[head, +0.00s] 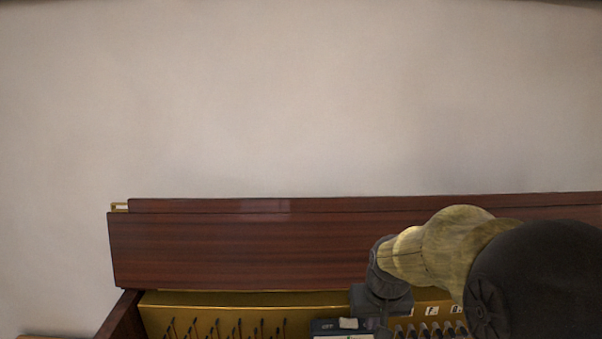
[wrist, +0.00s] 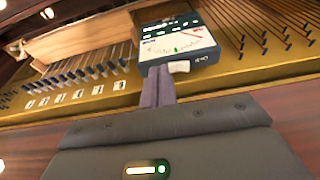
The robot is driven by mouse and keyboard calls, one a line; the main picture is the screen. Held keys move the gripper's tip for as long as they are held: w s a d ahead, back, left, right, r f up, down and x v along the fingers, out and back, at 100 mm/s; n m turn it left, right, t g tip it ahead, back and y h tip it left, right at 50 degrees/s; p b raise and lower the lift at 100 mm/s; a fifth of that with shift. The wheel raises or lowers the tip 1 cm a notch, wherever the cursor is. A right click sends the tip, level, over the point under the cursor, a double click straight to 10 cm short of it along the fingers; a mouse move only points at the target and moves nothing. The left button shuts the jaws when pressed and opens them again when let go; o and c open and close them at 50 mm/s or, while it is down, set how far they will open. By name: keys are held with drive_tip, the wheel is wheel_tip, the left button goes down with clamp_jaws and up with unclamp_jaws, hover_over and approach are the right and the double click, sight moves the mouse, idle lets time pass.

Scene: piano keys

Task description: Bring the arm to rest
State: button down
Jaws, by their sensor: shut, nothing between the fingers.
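My arm reaches in from the right in the head view, over the piano. My gripper (wrist: 158,86) shows in the wrist view with its two grey fingers together and nothing between them. The fingertips point at the near edge of a small dark box with a pale, marked face (wrist: 178,42). I cannot tell whether they touch it. In the head view the wrist end hangs in front of the piano's opened top, and the fingertips are not clearly visible.
The piano's dark red-brown lid (head: 200,245) stands behind a gold plate (head: 215,302) with pins. In the wrist view, a row of grey pieces (wrist: 75,80) and a light wooden block (wrist: 90,35) lie left of the box. The pale wall (head: 270,100) above is bare.

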drive_tip(key=s+f+b, duration=0.3)
drive_tip(key=s+f, duration=0.7)
drive_tip(key=s, duration=0.1)
drive_tip(key=shift+a+f, duration=0.25)
drive_tip(key=c, duration=2.1)
unclamp_jaws()
drive_tip(key=o, duration=0.7)
